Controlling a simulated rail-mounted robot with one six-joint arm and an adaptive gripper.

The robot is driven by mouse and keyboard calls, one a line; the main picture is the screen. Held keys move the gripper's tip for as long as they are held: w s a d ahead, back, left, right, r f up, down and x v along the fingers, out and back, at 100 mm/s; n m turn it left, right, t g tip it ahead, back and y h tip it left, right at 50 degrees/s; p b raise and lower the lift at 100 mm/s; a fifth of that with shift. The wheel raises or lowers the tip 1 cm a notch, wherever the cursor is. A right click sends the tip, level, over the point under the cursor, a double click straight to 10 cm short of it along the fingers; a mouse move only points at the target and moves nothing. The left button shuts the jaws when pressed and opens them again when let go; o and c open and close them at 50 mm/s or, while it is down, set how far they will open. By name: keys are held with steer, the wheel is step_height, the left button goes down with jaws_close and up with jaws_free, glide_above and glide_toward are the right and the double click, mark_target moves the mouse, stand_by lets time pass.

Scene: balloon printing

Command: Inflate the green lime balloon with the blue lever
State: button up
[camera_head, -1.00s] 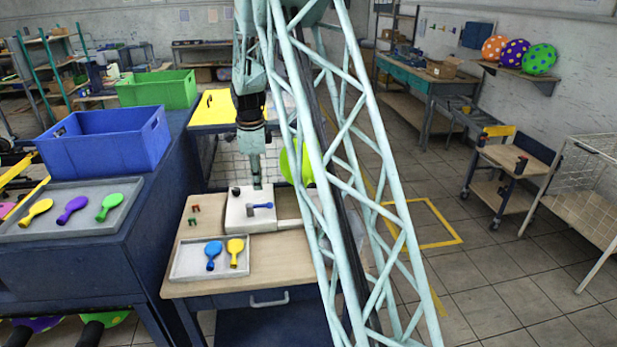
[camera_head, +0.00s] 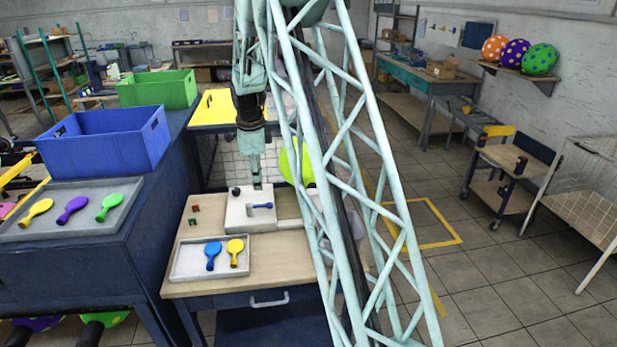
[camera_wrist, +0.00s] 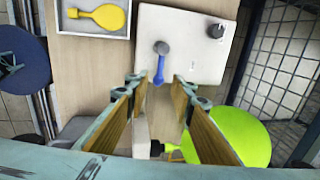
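The blue lever (camera_head: 262,206) lies on top of the white machine box (camera_head: 240,219). In the wrist view the lever (camera_wrist: 160,66) points from its grey pivot toward the gap between my fingertips. My gripper (camera_head: 257,186) is above the back of the box in the head view. In the wrist view my gripper (camera_wrist: 157,82) is open, with nothing held between its wooden-faced fingers; contact with the lever cannot be told. The green lime balloon (camera_wrist: 236,134) sits beside the box, rounded, on a yellowish nozzle. In the head view the lime balloon (camera_head: 287,165) is partly hidden behind my arm's lattice.
A black knob (camera_wrist: 216,31) stands on the box. A tray (camera_head: 190,274) with a blue and a yellow flat balloon lies on the wooden table in front. A blue crate (camera_head: 105,143) and a tray of flat balloons stand left. Wire mesh (camera_wrist: 284,55) is near the balloon.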

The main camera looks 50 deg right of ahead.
mark_target(259, 205)
steer(key=shift+r+p, duration=0.2)
steer(key=shift+p, duration=0.4)
steer(key=p, duration=0.2)
steer(key=r+p, duration=0.1)
steer(key=p, duration=0.1)
steer(key=shift+a+r, duration=0.1)
steer(key=shift+a, duration=0.15)
steer(key=shift+a+r+p, duration=0.1)
steer(key=shift+p, duration=0.95)
steer(key=shift+w+f, duration=0.1)
steer(key=shift+f, duration=0.1)
steer(key=shift+w+d+f+p, duration=0.25)
steer(key=shift+w+f, duration=0.1)
steer(key=shift+f, duration=1.85)
steer(key=shift+w+d+f+p, duration=0.3)
steer(key=shift+w+f, duration=0.05)
steer(key=shift+f, duration=1.8)
steer(key=shift+w+d+f+p, duration=0.25)
steer(key=shift+w+f, duration=0.1)
steer(key=shift+f, duration=1.85)
steer(key=shift+c, duration=0.4)
jaws_close()
